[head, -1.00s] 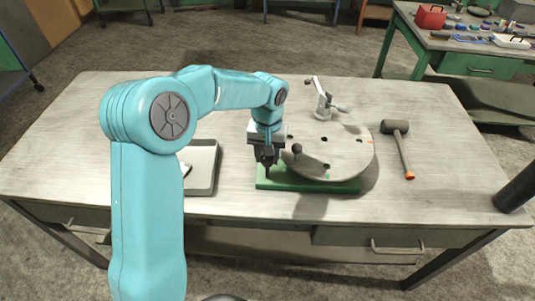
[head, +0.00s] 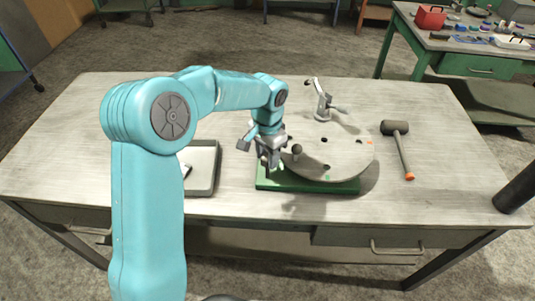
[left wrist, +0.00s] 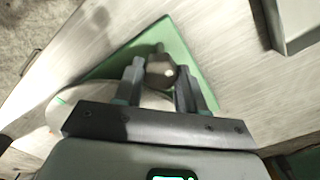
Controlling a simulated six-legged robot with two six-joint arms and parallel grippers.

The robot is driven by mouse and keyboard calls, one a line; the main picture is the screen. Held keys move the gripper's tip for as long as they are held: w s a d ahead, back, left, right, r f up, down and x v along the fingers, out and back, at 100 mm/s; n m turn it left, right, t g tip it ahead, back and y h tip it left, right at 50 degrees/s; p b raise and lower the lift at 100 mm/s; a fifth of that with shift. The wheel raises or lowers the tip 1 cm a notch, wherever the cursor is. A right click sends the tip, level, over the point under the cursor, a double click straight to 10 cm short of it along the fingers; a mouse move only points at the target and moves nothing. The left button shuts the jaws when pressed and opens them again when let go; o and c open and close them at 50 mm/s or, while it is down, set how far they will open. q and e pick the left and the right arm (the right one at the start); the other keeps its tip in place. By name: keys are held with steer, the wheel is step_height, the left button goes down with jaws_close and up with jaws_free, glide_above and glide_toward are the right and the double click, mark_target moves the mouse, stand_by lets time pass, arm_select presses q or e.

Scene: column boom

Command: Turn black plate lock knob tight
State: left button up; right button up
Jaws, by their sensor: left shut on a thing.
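My left gripper (head: 268,163) points down at the left end of the green base (head: 308,186), beside the round grey plate (head: 338,153). In the left wrist view the gripper's two fingers (left wrist: 162,80) stand on either side of a dark knob (left wrist: 160,70) with a pale spot on top, and are shut on it. In the head view the gripper hides this knob. The plate lies over the green base and has several holes. A black ball knob (head: 297,149) stands on the plate, just right of the gripper. My right gripper is not in view.
A mallet (head: 396,130) lies to the right. A shallow grey tray (head: 203,188) lies left of the base. The table (head: 450,185) is clear at the front right.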

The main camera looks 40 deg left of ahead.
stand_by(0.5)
arm_select(q)
steer(key=o, duration=1.1)
steer(key=shift+c, duration=0.2)
step_height(320, 180, up, 16)
steer(key=shift+r, duration=0.15)
steer(key=shift+d, duration=0.1)
